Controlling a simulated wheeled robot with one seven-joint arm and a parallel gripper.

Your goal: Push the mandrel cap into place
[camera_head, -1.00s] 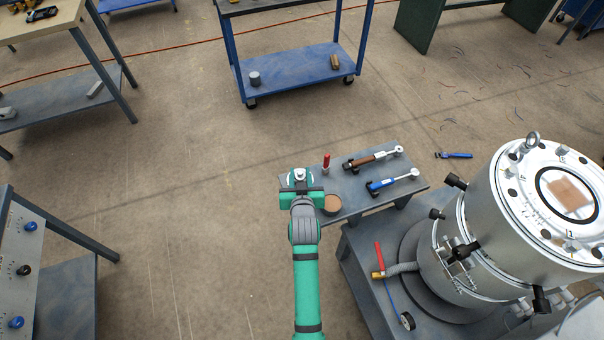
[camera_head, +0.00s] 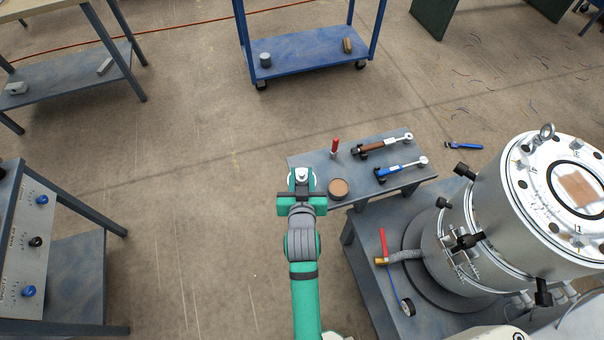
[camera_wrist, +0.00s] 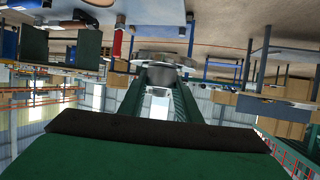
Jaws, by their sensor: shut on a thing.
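My gripper (camera_head: 301,188) is shut on a silver round metal piece with a small raised middle, which looks like the mandrel cap (camera_head: 301,175). It is held at the left end of the small grey table; I cannot tell its height. In the wrist view the cap (camera_wrist: 162,58) sits between the two fingertips (camera_wrist: 160,78), seen edge-on. The extruder (camera_head: 470,250), a large silver cylinder with a bolted round top face (camera_head: 560,165), stands at the right, well apart from my gripper. A brown square patch (camera_head: 578,188) shows in the ring on its top.
The small table (camera_head: 318,160) bears a round tin (camera_head: 338,189), a red-handled tool (camera_head: 334,147), a brown-handled wrench (camera_head: 383,145) and a blue one (camera_head: 402,170). A red-handled valve (camera_head: 383,245) is on the extruder's base. A control panel (camera_head: 35,240) stands left. Floor between is clear.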

